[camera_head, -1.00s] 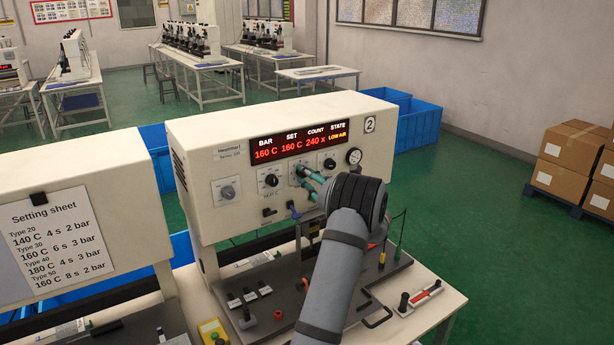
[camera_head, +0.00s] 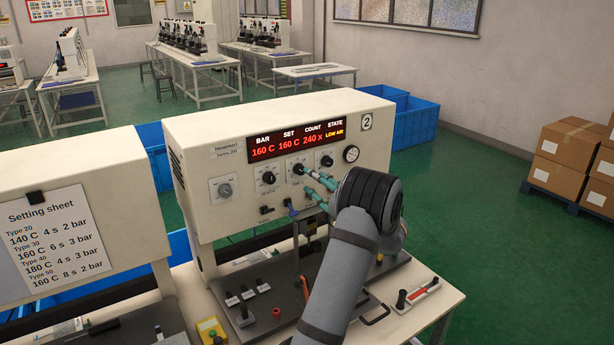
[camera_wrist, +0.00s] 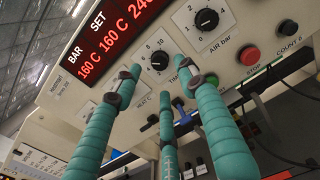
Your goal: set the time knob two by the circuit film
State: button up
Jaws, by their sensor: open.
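The time knob (camera_head: 298,169) is a dark knob on a numbered dial, in the middle of the cream panel of machine two (camera_head: 205,215). In the wrist view the time knob (camera_wrist: 157,61) sits between and beyond two of my teal fingertips; I cannot tell its exact setting. My gripper (camera_head: 315,179) is open, its fingers pointing at the panel just right of this knob. In the wrist view the gripper (camera_wrist: 156,74) shows three spread fingers with nothing between them. The "TIME" label is partly hidden by the right finger. The setting sheet (camera_head: 55,240) lists times for numbered film types.
The heat knob (camera_head: 269,178) and air knob (camera_head: 327,161) flank the time knob closely. The display (camera_head: 297,140) reads 160 C, 160 C, 240 x, LOW AIR. A red stop button (camera_wrist: 249,55) is to the right. Below lies a cluttered dark work plate (camera_head: 265,320).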

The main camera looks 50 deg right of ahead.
aim_at(302, 172)
jog(key=v, duration=0.6)
jog(key=shift+w, duration=0.1)
jog(key=x, duration=1.1)
jog(key=shift+w+d, duration=0.1)
jog(key=shift+w, duration=0.25)
jog(key=shift+w+d+f+n, duration=0.1)
jog(key=shift+d+f+n, duration=0.05)
jog(key=shift+n, duration=0.15)
jog(key=shift+n+b, duration=0.35)
jog(key=shift+n, duration=0.05)
jog(key=shift+b+v, duration=0.3)
jog(key=shift+v, duration=0.45)
jog(key=shift+w, duration=0.1)
